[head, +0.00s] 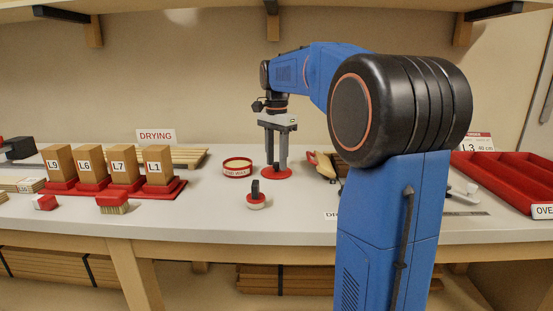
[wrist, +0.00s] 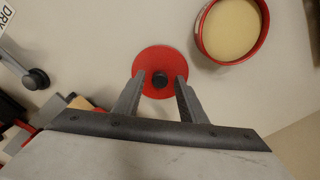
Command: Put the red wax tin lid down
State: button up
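The red wax tin lid (head: 277,174) is a flat red disc that appears to lie flat on the white bench, to the right of the open wax tin (head: 237,168). In the wrist view the lid (wrist: 160,60) shows a dark round knob in its middle. My gripper (head: 277,168) points straight down over the lid. In the wrist view my gripper's (wrist: 160,78) fingertips stand on either side of the knob, with a visible gap on each side. The wax tin (wrist: 232,30) has a red rim and cream wax, and is apart from the lid.
A red compartment tray (head: 505,180) is at right.

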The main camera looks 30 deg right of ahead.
aim_at(277, 163)
jog(key=shift+r, duration=0.15)
notch_tip(277, 163, up, 12)
dwell(0.5)
dwell(0.4)
